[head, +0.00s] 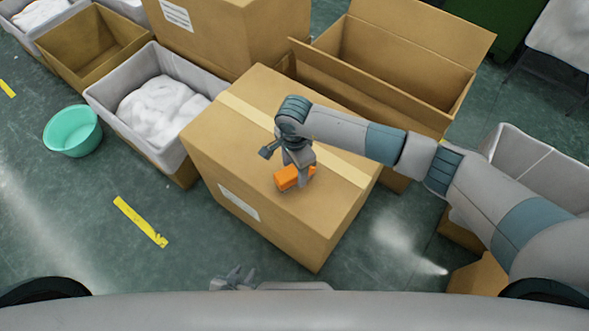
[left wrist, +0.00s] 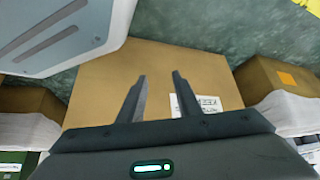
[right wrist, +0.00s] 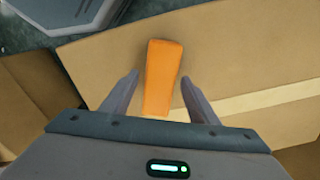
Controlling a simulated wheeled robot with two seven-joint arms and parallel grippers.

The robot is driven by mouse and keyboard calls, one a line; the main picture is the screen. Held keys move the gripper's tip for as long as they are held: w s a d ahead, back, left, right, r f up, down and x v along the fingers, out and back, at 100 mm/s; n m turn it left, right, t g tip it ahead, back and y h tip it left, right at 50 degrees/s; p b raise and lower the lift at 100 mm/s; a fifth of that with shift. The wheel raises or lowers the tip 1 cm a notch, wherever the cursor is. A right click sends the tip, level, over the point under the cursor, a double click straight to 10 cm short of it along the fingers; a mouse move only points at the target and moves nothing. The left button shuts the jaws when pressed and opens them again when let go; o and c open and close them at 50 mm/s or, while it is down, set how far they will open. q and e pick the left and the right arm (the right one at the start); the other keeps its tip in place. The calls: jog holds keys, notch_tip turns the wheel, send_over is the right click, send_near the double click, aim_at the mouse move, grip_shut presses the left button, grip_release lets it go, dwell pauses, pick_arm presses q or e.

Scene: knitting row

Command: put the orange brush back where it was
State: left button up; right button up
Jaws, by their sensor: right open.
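The orange brush (head: 287,180) lies on top of the closed cardboard box (head: 236,140), near the box's front side. In the right wrist view the orange brush (right wrist: 161,75) reaches in between the fingers of my right gripper (right wrist: 160,88), with a gap on each side. My right gripper (head: 298,172) is open and right over the brush, partly hiding it in the head view. My left gripper (head: 240,275) is open and empty, low in front of the box. In the left wrist view its fingers (left wrist: 160,82) point at the box side with a white label.
A grey-lined bin of white material (head: 165,100) stands left of the box. An open carton (head: 400,55) stands behind it. A teal tub (head: 73,131) sits on the floor at left.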

aim_at(294, 170)
pick_arm(q)
jog(key=shift+s+a+f+g+b, duration=0.65)
jog(key=shift+a+f+g+b, duration=0.2)
jog(key=shift+a+b, duration=0.15)
pick_arm(e)
notch_tip(294, 170, up, 11)
